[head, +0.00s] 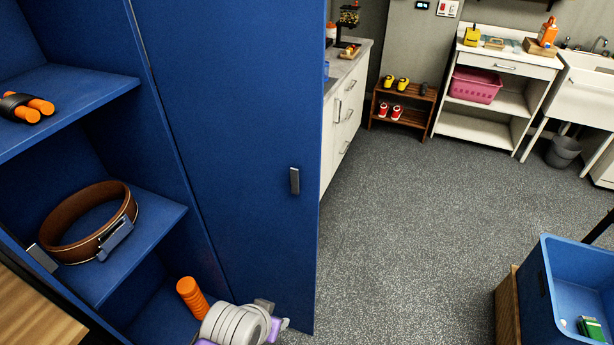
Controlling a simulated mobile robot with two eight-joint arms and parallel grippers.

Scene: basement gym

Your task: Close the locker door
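A tall blue locker (75,88) fills the left of the head view. Its shelves and inside walls are exposed at the left. A large flat blue door panel (235,120) stands just right of the shelves, with a small grey handle (294,180) near its right edge. The front view of the locker does not make clear how far this panel is swung. A brown belt (75,218) with a metal buckle lies coiled on the middle shelf. An orange-and-black item (27,106) lies on the upper shelf.
An orange ribbed cylinder (192,298) and a grey ribbed object with purple parts (232,325) are low by the panel's bottom. A blue bin (550,283) stands at lower right. Speckled floor (420,220) is clear between. A shoe rack (404,107) and white cabinets are behind.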

